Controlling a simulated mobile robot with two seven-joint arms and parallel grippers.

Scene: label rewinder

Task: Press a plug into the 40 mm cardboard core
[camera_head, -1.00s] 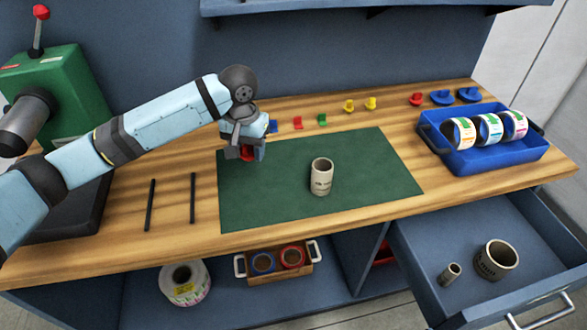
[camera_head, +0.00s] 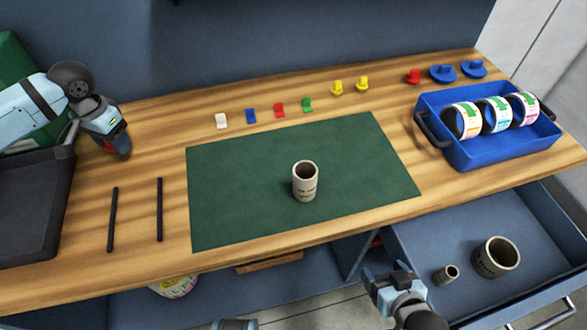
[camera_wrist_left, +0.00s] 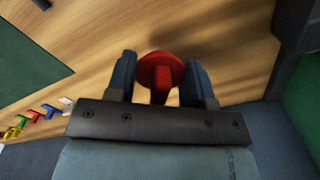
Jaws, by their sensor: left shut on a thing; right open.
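A cardboard core (camera_head: 305,187) stands upright on the green mat (camera_head: 235,205), its open end up; its printed size is too small to read. My left gripper (camera_head: 120,150) is left of the mat, above the wooden bench. It is shut on a red plug, seen between the fingers in the left wrist view (camera_wrist_left: 157,72). My right gripper (camera_head: 385,284) is open and empty in front of the bench, left of the open drawer. Other plugs stand along the back: a red plug (camera_head: 414,76), blue plugs (camera_head: 442,73) (camera_head: 473,69) and yellow plugs (camera_head: 336,88) (camera_head: 362,84).
Small coloured pieces (camera_head: 279,111) line the bench behind the mat. A blue tray (camera_head: 470,155) holds label rolls at right. The drawer (camera_head: 535,235) holds a small core (camera_head: 447,274) and a large core (camera_head: 496,257). Two black rods (camera_head: 160,210) lie left of the mat.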

